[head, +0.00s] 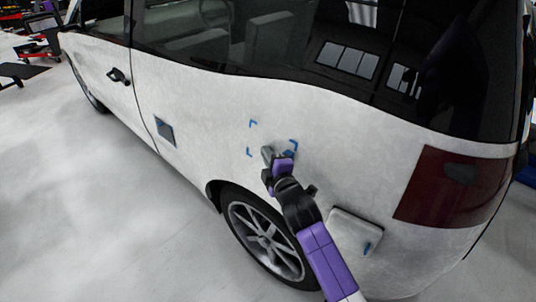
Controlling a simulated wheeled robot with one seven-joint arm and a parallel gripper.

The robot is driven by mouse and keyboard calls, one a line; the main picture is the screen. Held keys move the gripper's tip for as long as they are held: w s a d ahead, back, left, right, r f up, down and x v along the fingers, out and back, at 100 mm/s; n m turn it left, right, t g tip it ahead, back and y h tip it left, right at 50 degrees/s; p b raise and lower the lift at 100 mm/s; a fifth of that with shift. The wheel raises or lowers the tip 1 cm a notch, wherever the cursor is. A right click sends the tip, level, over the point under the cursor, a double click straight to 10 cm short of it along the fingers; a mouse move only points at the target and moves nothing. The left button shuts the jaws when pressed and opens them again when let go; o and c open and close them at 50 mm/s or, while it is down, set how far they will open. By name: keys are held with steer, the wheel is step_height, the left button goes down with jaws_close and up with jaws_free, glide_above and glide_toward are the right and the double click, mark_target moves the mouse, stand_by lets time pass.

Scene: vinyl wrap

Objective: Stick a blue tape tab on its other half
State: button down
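My gripper (268,153) is at the rear side panel of a white van, its grey tip close to the panel. I cannot tell whether it touches the panel, is open or shut, or holds anything. Small blue tape pieces mark corners around it: one at upper left (253,123), one at lower left (249,152) and one at upper right (294,143). A bit of blue (289,154) shows just right of my gripper, partly hidden by it. Another blue tape strip (367,248) is on the raised light panel at lower right. The tab's other half cannot be singled out.
The van body (330,150) fills most of the view. The floor (90,200) at left is clear.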

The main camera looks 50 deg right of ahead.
steer(key=shift+a+r, duration=0.1)
steer(key=shift+a, duration=0.3)
steer(key=a+r+b, duration=0.1)
steer(key=a+b, duration=0.1)
steer(key=a, duration=0.4)
steer(key=shift+s+a+r, duration=0.25)
steer(key=shift+a+r, duration=0.05)
steer(key=shift+a, duration=0.05)
stand_by(0.9)
